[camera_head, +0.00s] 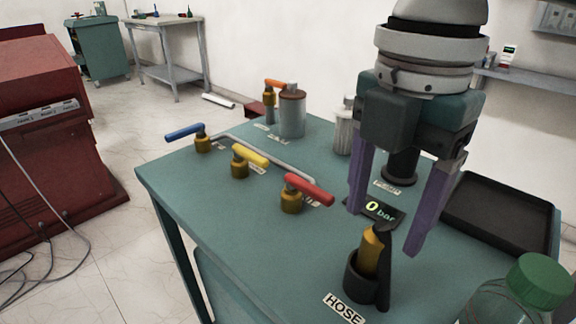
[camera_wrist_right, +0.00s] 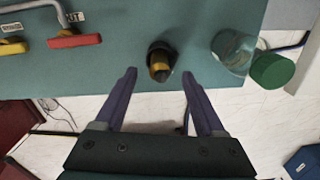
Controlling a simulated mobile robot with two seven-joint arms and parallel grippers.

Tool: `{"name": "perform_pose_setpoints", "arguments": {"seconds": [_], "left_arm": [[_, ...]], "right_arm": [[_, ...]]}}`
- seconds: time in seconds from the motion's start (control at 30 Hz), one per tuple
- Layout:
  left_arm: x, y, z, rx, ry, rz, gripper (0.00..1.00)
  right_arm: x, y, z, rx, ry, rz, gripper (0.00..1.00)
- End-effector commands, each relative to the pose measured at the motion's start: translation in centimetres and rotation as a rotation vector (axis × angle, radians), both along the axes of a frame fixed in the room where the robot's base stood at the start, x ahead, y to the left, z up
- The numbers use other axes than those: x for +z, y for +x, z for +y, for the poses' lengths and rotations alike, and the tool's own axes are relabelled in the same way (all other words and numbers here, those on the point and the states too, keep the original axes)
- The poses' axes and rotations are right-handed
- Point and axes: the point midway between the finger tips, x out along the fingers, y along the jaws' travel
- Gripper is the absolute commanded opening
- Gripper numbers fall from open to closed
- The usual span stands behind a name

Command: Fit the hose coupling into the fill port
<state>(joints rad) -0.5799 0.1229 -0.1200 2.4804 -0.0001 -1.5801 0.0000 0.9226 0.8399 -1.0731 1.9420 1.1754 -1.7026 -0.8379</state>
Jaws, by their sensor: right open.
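The hose coupling (camera_head: 370,251) is a brass piece standing upright in a black holder (camera_head: 358,286) by the HOSE label, near the front of the green bench. In the right wrist view the coupling (camera_wrist_right: 159,68) shows from above, between the fingertips in the picture. My right gripper (camera_head: 384,231) points down with its purple fingers spread and empty. It hangs above the bench close to the coupling; I see no clear contact. I cannot tell which fitting is the fill port. My left gripper is not in view.
Blue (camera_head: 184,131), yellow (camera_head: 250,154) and red (camera_head: 309,189) valve handles stand left on the bench. A pressure display (camera_head: 382,211) reads 0 bar. A black tray (camera_head: 500,214) lies right; a green-capped bottle (camera_head: 517,292) stands front right. Canisters (camera_head: 292,114) stand behind.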

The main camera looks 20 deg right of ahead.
Motion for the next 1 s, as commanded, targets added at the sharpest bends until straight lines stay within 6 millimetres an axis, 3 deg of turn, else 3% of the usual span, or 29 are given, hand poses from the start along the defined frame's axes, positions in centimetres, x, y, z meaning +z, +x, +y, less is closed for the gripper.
{"name": "perform_pose_setpoints", "arguments": {"seconds": [0.2, 0.5, 1.0], "left_arm": [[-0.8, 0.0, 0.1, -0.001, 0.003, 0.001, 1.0], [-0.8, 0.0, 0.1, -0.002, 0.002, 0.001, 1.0], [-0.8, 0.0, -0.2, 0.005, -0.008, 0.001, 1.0]], "right_arm": [[-3.4, -0.1, 0.1, 0.001, -0.001, 0.001, 0.72], [-3.9, 0.0, 0.1, 0.001, -0.001, -0.001, 0.71], [-3.8, 0.0, 0.1, 0.001, -0.001, -0.001, 0.15]]}}
